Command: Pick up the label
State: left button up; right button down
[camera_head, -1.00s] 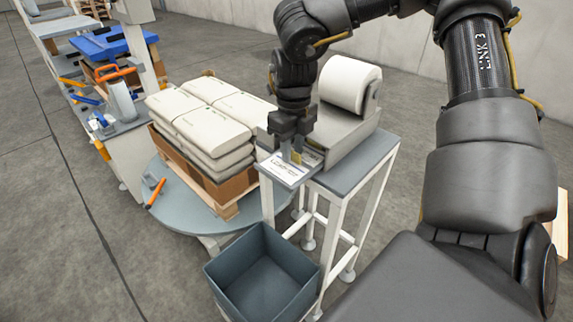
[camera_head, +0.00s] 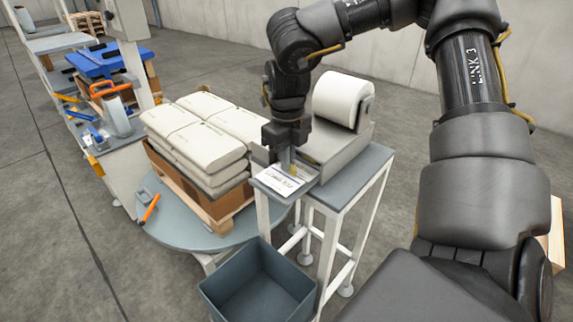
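The label (camera_head: 275,182) is a white sheet with dark print, lying on the small front shelf of the label printer (camera_head: 334,150). My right gripper (camera_head: 289,168) points down over the back edge of the label, with its fingertips at or just above it. The fingers overlap in this view, so the gap between them and any contact with the label cannot be told. My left gripper is not in view.
The printer with its white roll (camera_head: 342,100) stands on a grey-topped stand (camera_head: 352,178). An empty blue-grey bin (camera_head: 258,285) is below in front.

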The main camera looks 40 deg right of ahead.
notch_tip(320, 180, up, 6)
jog(key=shift+f, duration=0.1)
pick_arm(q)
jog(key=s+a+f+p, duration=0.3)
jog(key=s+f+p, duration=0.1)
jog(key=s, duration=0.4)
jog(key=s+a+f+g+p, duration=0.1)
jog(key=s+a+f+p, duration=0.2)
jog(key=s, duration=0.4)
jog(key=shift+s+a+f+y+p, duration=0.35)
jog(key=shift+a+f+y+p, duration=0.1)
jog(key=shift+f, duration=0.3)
pick_arm(e)
notch_tip(320, 180, up, 21)
